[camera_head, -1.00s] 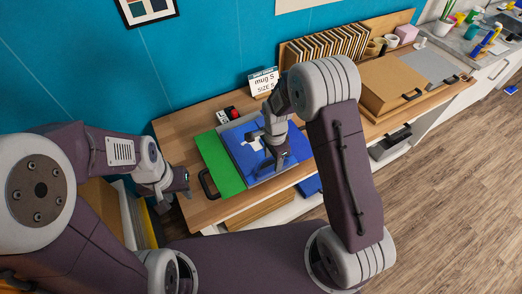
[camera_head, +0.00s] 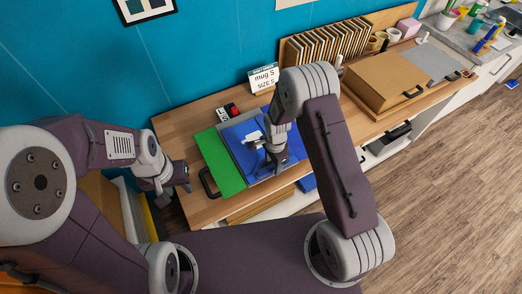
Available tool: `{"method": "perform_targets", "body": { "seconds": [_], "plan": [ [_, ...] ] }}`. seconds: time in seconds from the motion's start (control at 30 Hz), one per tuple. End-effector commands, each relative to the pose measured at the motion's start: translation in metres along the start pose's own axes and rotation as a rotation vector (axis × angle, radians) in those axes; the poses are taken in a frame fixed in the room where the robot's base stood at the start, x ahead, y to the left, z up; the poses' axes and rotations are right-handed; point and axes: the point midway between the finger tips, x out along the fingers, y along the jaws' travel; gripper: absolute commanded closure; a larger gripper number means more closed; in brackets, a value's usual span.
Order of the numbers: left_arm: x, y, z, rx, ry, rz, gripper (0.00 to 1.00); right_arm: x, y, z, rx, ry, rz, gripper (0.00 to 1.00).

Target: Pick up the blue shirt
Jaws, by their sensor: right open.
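The blue shirt (camera_head: 242,133) lies flat on the wooden table, on or beside a grey board next to a green sheet (camera_head: 217,163). A small white patch (camera_head: 254,137) shows on the blue. My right gripper (camera_head: 279,166) is over the right part of the blue shirt, pointing down, and is open. I cannot tell whether its fingers touch the cloth. My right arm hides part of the shirt. My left gripper (camera_head: 177,184) hangs at the table's left front edge, away from the shirt. Its jaws are too small to make out.
A sign (camera_head: 263,78) and a small red and black item (camera_head: 232,109) stand behind the shirt. A cardboard box (camera_head: 388,77) and a rack of boards (camera_head: 327,45) are to the right. A black handle (camera_head: 208,183) sits at the green sheet's front.

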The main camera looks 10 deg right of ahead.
Motion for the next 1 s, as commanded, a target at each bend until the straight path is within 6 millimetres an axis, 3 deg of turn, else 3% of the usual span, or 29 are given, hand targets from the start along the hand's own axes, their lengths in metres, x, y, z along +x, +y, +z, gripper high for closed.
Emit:
{"method": "perform_targets", "body": {
  "seconds": [0.4,0.43,0.6,1.0],
  "plan": [
    [0.0023,-0.0001,0.0003,0.0,0.0,0.0,0.6,0.0031,0.0,0.0,0.0,0.0,0.0,0.49],
    [0.0023,0.0,0.0003,0.0,0.0,0.0,0.6,0.0031,0.0,0.0,0.0,0.0,0.0,0.52],
    [0.0023,0.0,0.0003,0.0,0.0,0.0,0.6,0.003,0.0,0.0,0.0,0.0,0.0,0.99],
    [-0.003,0.0001,-0.0003,0.0,0.0,0.0,0.6,-0.0037,-0.0006,-0.0001,0.0,0.0,-0.002,1.0]
  ]
}}
